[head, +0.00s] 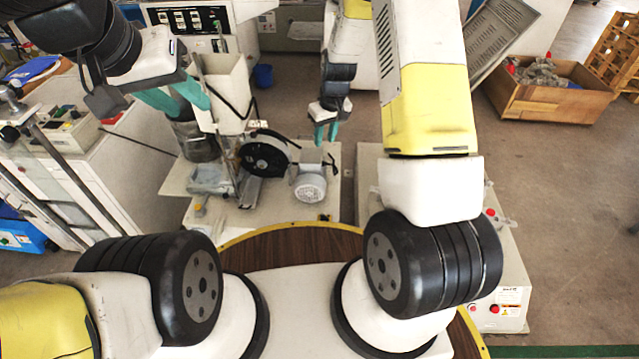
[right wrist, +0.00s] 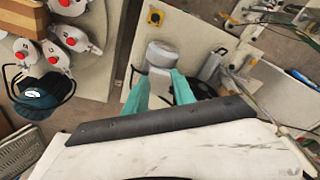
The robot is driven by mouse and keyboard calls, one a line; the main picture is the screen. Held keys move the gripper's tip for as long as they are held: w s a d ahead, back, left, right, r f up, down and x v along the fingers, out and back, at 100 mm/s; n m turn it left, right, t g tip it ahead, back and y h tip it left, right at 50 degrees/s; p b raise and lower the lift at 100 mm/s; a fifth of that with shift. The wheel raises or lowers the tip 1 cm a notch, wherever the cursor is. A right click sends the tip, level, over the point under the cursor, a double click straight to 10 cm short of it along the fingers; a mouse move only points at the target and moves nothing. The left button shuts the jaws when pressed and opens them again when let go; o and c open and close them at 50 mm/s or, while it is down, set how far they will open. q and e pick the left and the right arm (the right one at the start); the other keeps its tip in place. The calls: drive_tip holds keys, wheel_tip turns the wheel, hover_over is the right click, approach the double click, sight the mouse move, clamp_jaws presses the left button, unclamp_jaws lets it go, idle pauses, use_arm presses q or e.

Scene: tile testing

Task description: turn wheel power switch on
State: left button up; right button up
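A machine with a black wheel (head: 265,155) and a grey motor (head: 310,187) stands on a pale base plate in the head view. A small dark and yellow fitting (head: 323,217), possibly the power switch, sits near the plate's front edge. A similar fitting (right wrist: 155,17) shows in the right wrist view, beyond the motor (right wrist: 162,54); its on or off state is too small to tell. My right gripper (head: 326,132) is above and behind the motor; in the right wrist view its teal fingers (right wrist: 161,90) are apart and empty. My left gripper (head: 175,97) has its teal fingers apart, left of the machine.
A white hopper-like column (head: 228,90) rises behind the wheel. A white cabinet (head: 110,185) stands left. A brown round table edge (head: 290,243) lies in front. A wooden crate (head: 550,95) is at the right, with open floor (head: 575,210) before it. Several red-knobbed parts (right wrist: 70,40) show in the right wrist view.

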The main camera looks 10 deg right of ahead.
wheel_tip(320, 180, down, 12)
drive_tip(key=n, duration=0.1)
drive_tip(key=n+g+h, duration=0.1)
drive_tip(key=g, duration=0.1)
hover_over(324, 216)
wheel_tip(324, 216, down, 14)
drive_tip(key=shift+r, duration=0.1)
wheel_tip(324, 216, down, 6)
drive_tip(key=shift+s+f, duration=0.1)
drive_tip(key=shift+f, duration=0.7)
clamp_jaws()
